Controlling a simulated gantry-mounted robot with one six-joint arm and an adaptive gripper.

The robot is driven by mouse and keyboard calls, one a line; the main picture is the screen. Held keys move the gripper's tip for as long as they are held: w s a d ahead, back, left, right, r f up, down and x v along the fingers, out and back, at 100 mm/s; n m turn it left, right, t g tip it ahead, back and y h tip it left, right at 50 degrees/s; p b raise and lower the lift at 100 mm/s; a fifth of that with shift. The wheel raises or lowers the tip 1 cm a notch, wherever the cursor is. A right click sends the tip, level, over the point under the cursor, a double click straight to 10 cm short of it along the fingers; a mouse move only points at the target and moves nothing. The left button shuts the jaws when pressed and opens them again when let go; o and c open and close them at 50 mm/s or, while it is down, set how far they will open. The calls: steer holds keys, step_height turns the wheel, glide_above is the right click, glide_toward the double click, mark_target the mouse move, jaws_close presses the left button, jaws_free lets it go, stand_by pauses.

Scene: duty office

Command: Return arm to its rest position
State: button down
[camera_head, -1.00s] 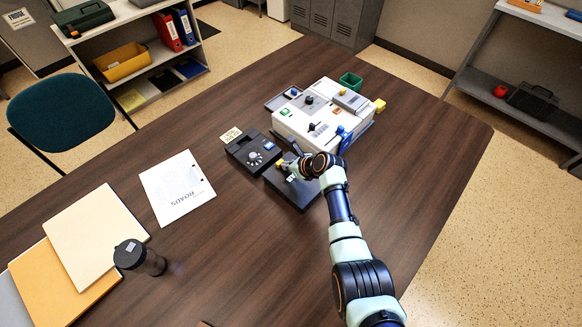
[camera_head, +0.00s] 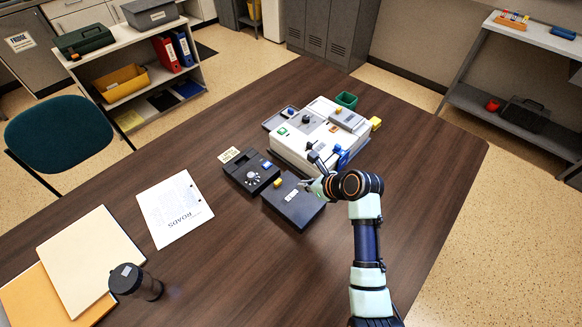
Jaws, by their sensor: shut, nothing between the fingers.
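My gripper (camera_head: 309,186) is at the end of my arm, just above the right part of a flat black box (camera_head: 292,212) on the brown table. Its fingers are small in this view and are shut with nothing held. The black box has a yellow part (camera_head: 277,183) at its upper left and a white label on top. My arm reaches in from the bottom right edge of the picture, and its wrist hides some of the table beside the box.
A black box with a dial (camera_head: 251,179) sits left of the flat box. A white console (camera_head: 300,148) with switches stands behind, with a green bin (camera_head: 346,101) and yellow block (camera_head: 375,123). The table's right side is clear.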

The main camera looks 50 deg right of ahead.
steer(key=w+a+r+n, duration=0.3)
steer(key=a+n, duration=0.6)
steer(key=a, duration=0.1)
steer(key=w+a+r+n, duration=0.2)
steer(key=a+r+n, duration=0.2)
steer(key=a+n, duration=0.6)
steer(key=s+a+r+n+t, duration=0.2)
steer(key=s+a+r+n, duration=0.2)
steer(key=a+n, duration=0.45)
steer(key=s+a+r+n+t, duration=0.1)
steer(key=s+a+r+n, duration=0.3)
steer(key=a+n, duration=0.5)
step_height(320, 180, up, 35)
steer(key=a+p, duration=0.1)
steer(key=p, duration=3.2)
steer(key=shift+t, duration=0.4)
steer(key=shift+w, duration=0.1)
